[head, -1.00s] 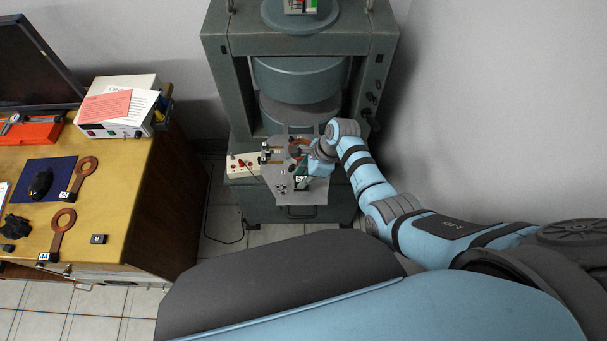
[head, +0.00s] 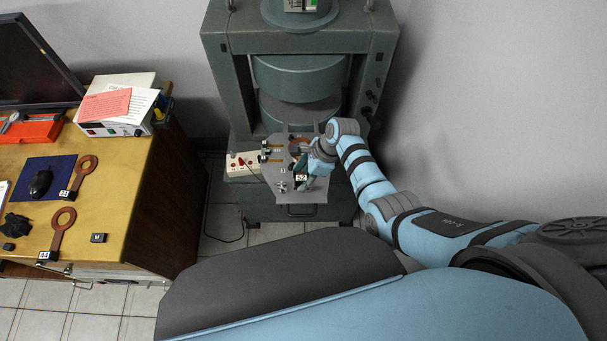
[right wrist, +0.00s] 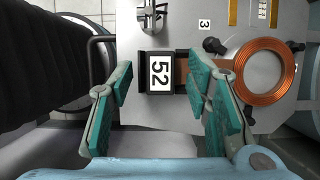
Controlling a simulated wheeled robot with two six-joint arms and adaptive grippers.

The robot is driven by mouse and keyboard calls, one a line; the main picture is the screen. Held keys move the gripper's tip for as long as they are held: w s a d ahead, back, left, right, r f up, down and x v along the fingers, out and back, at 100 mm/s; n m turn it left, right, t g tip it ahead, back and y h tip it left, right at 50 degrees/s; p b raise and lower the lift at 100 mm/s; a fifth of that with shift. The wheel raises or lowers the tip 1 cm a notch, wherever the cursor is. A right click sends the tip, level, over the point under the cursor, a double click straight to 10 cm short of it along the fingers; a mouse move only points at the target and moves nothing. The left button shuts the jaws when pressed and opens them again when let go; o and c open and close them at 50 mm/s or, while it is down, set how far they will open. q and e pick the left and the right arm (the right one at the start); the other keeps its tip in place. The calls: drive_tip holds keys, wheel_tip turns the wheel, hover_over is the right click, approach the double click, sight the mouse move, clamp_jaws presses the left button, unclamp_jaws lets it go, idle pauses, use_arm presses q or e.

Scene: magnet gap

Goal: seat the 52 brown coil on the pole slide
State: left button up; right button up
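The brown coil (right wrist: 267,70) marked 52 is a flat copper ring with a brown strip ending in a black block labelled 52 (right wrist: 158,73). It lies over the grey plate of the pole slide (right wrist: 205,22); I cannot tell whether it touches fully. In the head view, the 52 label (head: 300,177) shows near the plate's front right. My right gripper (right wrist: 160,85) is open, its teal fingers apart on either side of the block. The right finger overlaps the brown strip in view. In the head view, my right gripper (head: 308,168) hides part of the coil. My left gripper is out of view.
The grey press-like magnet frame (head: 218,80) stands behind the plate. Black knobs (right wrist: 213,45) and brass strips stand near the coil. A wooden desk (head: 125,185) at left holds two other labelled brown coils (head: 64,218).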

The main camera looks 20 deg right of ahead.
drive_tip(key=v, duration=1.2)
drive_tip(key=shift+d, duration=0.1)
